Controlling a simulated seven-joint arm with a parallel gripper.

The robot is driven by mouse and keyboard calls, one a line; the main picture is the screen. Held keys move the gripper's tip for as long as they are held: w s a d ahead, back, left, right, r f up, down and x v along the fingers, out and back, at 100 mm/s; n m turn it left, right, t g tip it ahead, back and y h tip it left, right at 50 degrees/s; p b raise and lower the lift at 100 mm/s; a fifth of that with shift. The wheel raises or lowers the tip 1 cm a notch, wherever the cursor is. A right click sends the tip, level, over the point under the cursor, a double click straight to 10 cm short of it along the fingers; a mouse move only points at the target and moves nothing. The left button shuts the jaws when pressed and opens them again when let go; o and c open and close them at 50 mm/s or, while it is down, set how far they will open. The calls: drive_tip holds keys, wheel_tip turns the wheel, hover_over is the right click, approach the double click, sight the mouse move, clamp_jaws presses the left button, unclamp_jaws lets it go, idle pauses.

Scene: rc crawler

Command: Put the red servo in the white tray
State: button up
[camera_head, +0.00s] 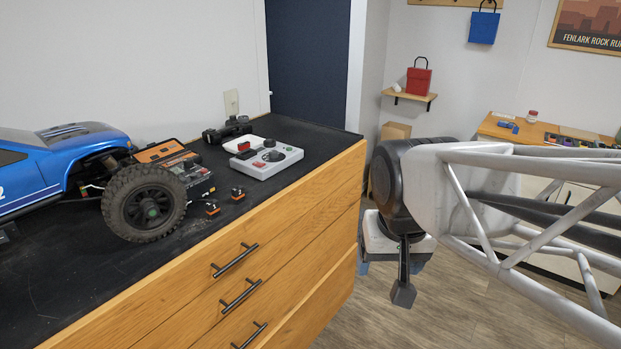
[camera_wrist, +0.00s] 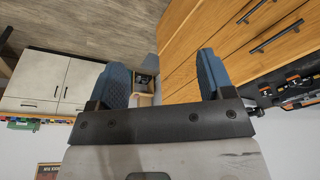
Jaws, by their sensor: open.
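A small white tray (camera_head: 259,139) lies on the black worktop behind a grey-white control box. A small red block (camera_head: 243,147) shows at the tray's near edge; I cannot tell whether it is the red servo or part of the box. Two small black-and-orange parts, one nearer (camera_head: 212,208) and one farther (camera_head: 238,192), lie by the truck's wheel and could be servos. My gripper (camera_head: 403,292) hangs right of the cabinet, over the floor and apart from all these. In the wrist view my gripper (camera_wrist: 163,80) is open, with nothing between its blue-padded fingers.
The blue truck (camera_head: 70,160) with its big wheel fills the worktop's left side. The control box (camera_head: 268,162) stands near the right end, with a black device (camera_head: 228,129) behind. The wooden cabinet (camera_head: 250,255) has protruding handles. Worktop near the front edge is partly clear.

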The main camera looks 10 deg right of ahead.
drive_tip(key=shift+n, duration=0.6)
drive_tip(key=s+f, duration=0.3)
drive_tip(key=s, duration=0.1)
drive_tip(key=shift+d, duration=0.25)
idle(0.5)
